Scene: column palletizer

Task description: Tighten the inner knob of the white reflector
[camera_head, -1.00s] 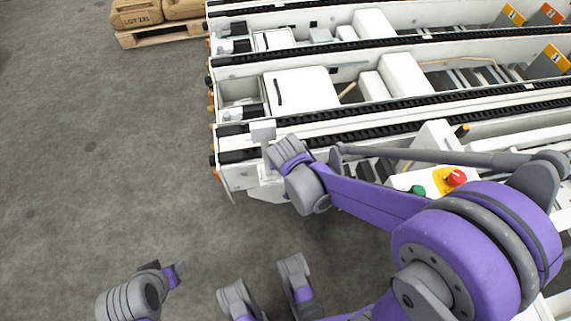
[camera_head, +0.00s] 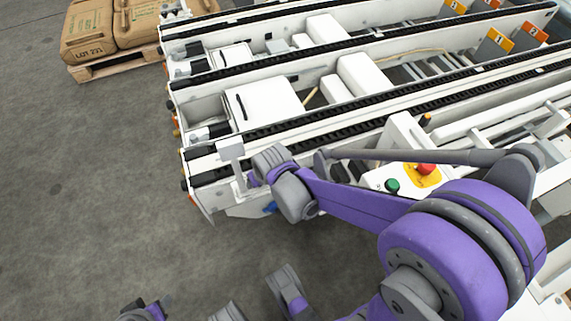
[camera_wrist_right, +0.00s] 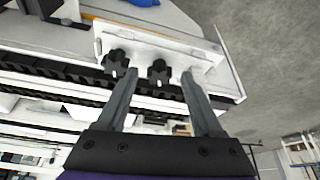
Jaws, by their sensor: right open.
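The white reflector (camera_head: 230,151) stands at the near left corner of the machine in the head view. In the right wrist view it is a white plate (camera_wrist_right: 200,58) with two black star-shaped knobs. My right gripper (camera_wrist_right: 159,74) is open, its two grey fingers pointing at the plate. The right-hand knob (camera_wrist_right: 160,72) appears between the fingertips. The left-hand knob (camera_wrist_right: 116,62) lies just outside the left finger. Contact cannot be told. In the head view my right wrist hides the knobs. My left gripper (camera_head: 157,309) is partly cut off at the bottom edge.
The white conveyor machine (camera_head: 265,104) with black chain tracks fills the upper right. A control box (camera_head: 380,178) with a red and a green button lies behind my right arm. A pallet (camera_head: 120,63) with brown sacks is at upper left. The grey floor at left is clear.

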